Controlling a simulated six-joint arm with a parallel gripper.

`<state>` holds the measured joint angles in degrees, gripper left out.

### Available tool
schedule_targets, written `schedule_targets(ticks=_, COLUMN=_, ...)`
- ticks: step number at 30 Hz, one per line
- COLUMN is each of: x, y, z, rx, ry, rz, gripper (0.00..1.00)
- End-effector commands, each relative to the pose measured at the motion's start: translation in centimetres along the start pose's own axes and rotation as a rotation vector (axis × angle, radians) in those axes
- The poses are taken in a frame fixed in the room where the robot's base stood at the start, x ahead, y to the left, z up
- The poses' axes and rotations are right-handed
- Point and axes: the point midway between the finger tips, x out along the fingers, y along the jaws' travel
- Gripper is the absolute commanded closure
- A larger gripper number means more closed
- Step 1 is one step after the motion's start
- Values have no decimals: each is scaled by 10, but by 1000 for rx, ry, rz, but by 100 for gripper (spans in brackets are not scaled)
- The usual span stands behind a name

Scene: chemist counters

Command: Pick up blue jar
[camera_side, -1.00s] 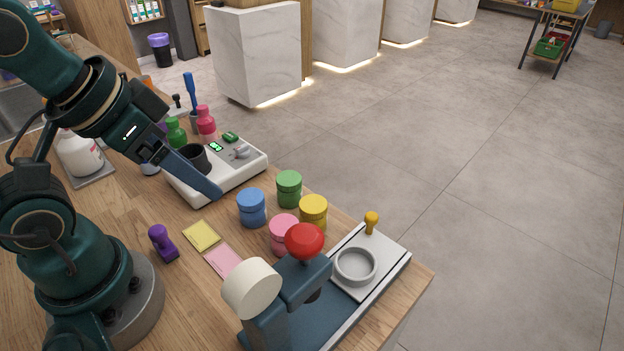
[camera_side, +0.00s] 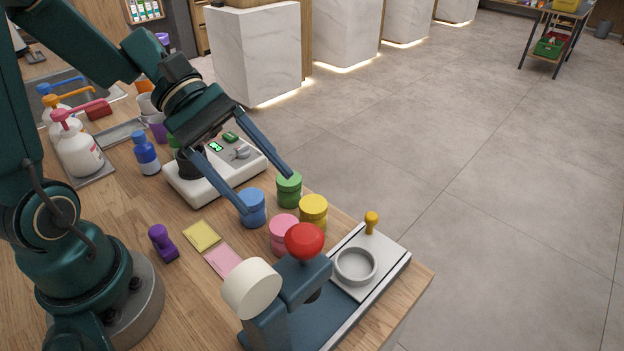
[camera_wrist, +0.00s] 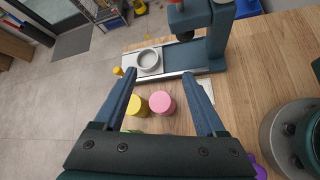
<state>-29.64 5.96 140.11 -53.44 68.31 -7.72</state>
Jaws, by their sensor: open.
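The blue jar (camera_side: 252,209) stands upright on the wooden counter in the side view, left of the green jar (camera_side: 289,189) and behind the pink jar (camera_side: 283,233). My gripper (camera_side: 268,194) is open, with its two fingers spread wide. In the side view one fingertip is at the upper left of the blue jar and the other is above the green jar; I cannot tell whether either touches. In the wrist view my gripper (camera_wrist: 159,98) shows open with nothing held between its fingers.
A yellow jar (camera_side: 313,211) stands close by. The press with a red knob (camera_side: 304,241) and a round dish (camera_side: 355,265) is in front. A white scale device (camera_side: 214,172) is behind. A purple stamp (camera_side: 163,242), yellow pad (camera_side: 201,236) and pink pad (camera_side: 223,261) lie left.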

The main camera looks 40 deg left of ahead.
Motion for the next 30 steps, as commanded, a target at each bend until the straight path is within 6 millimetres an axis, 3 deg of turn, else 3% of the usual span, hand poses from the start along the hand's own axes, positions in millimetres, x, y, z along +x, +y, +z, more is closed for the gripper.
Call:
schedule_targets(ticks=3, x=-9, y=14, z=-33, rx=-261, ry=-94, rz=136, gripper=27)
schedule_targets(ticks=10, x=-22, y=14, z=-83, rx=-560, ry=-189, rz=297, gripper=27)
schedule_targets(ticks=16, x=-24, y=7, z=-98, rx=-627, ry=-206, rz=328, gripper=27)
schedule_targets(ticks=30, x=-3, y=-6, z=-121, rx=-622, ry=-204, rz=326, gripper=27)
